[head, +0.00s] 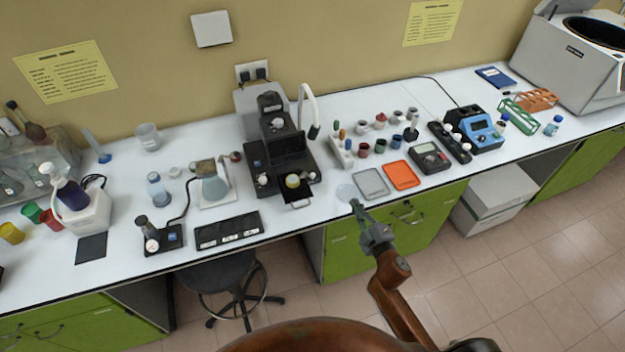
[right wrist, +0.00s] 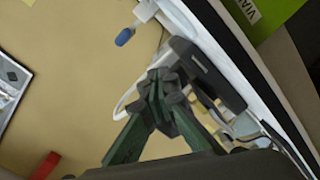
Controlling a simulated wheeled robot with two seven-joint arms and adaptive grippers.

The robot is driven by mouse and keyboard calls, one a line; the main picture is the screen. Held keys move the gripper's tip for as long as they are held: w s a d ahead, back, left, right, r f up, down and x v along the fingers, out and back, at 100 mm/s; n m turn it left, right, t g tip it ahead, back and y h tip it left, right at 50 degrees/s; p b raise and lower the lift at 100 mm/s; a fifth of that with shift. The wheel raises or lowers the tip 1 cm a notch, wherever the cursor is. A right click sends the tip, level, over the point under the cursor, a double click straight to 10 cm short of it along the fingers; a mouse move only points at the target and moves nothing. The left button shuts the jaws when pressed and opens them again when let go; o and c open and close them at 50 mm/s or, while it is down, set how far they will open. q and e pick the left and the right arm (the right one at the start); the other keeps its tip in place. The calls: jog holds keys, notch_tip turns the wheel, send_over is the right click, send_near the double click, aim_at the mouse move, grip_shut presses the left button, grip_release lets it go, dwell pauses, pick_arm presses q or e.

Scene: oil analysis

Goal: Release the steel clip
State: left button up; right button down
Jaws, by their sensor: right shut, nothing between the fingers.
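I cannot make out a steel clip for certain in either view. My right gripper (head: 357,208) is at the front edge of the bench in the head view, just in front of a clear round dish (head: 346,192). Its fingers are together with nothing between them. In the right wrist view the dark green gripper (right wrist: 160,84) is seen close up, with a dark device (right wrist: 208,72) behind it. The black instrument (head: 284,152) with a pale curved arm (head: 303,92) stands left of my right gripper. My left gripper is not in view.
A grey tray (head: 371,184) and an orange tray (head: 401,175) lie beyond the gripper. A meter (head: 430,158) and a blue device (head: 473,130) stand to the right. A flask (head: 214,187) is on the left. A stool (head: 222,276) stands below the bench.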

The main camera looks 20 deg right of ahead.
aim_at(307, 175)
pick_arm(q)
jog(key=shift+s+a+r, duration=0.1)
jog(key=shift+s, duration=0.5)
pick_arm(e)
jog(key=w+a+r+n+y, duration=0.2)
jog(key=a+r+n+y, duration=0.2)
jog(key=a+n+y, duration=0.4)
jog(key=a+n, duration=0.2)
jog(key=a, duration=0.1)
jog(key=shift+r+g, duration=0.15)
jog(key=shift+g, duration=0.25)
jog(key=shift+a, duration=0.1)
jog(key=x, duration=0.9)
jog(key=shift+w+a+r, duration=0.1)
jog(key=shift+w+r, duration=0.05)
jog(key=shift+w, duration=0.05)
jog(key=d, duration=0.1)
jog(key=w+d, duration=0.1)
jog(key=shift+d+f, duration=0.25)
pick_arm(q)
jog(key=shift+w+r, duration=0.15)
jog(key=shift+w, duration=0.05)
pick_arm(e)
jog(key=shift+w+d+f, duration=0.1)
jog(key=shift+w+d, duration=0.05)
jog(key=shift+d, duration=0.4)
